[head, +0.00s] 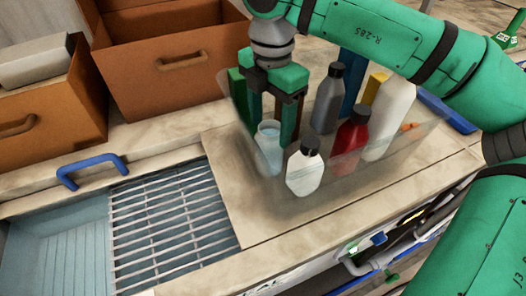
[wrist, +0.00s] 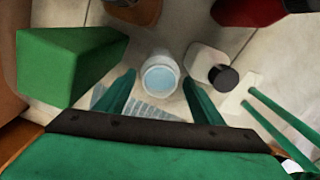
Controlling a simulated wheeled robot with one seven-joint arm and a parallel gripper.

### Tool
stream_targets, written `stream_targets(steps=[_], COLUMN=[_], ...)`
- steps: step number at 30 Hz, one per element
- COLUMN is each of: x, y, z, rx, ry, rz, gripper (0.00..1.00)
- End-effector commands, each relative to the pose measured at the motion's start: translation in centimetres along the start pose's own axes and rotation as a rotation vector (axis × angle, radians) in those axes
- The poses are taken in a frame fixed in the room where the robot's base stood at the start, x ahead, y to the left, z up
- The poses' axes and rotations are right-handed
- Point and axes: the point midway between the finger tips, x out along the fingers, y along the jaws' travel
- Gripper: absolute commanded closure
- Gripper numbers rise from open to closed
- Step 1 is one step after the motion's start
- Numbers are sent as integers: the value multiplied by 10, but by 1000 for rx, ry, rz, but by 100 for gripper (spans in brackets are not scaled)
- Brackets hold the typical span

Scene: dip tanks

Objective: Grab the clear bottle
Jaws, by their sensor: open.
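A clear, see-through container (head: 269,155) with pale blue contents stands upright in a transparent bin. In the wrist view the clear container (wrist: 160,76) shows from above as a round, light-rimmed shape just beyond and between my fingertips. My gripper (head: 273,136) points down over it, with its fingers apart and nothing held. In the wrist view the fingers (wrist: 158,86) spread to either side. A pale bottle with a black cap (head: 304,173) stands close to its right; it also shows in the wrist view (wrist: 205,60). I cannot tell whether a finger touches the container.
The transparent bin (head: 236,97) also holds a red bottle (head: 350,139), a grey bottle (head: 327,102), a white bottle (head: 390,120) and a green block (wrist: 65,62). Brown boxes (head: 170,60) stand behind left. A grated tank (head: 170,225) lies front left.

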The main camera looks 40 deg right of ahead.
Motion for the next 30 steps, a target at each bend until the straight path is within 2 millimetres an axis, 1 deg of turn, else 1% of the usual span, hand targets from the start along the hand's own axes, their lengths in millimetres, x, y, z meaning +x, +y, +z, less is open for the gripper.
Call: stream_targets(steps=[5,12,17,24,27,30], x=[15,48,61,95,104,108], y=[-1,-1,-1,-1,-1,-1], z=[1,1,1,0,0,0], rx=[14,13,12,10,10,10], ry=[3,3,2,4,3,2], rz=[-4,-3,-2,-3,-2,-2], gripper=[39,39,39,39,39,39])
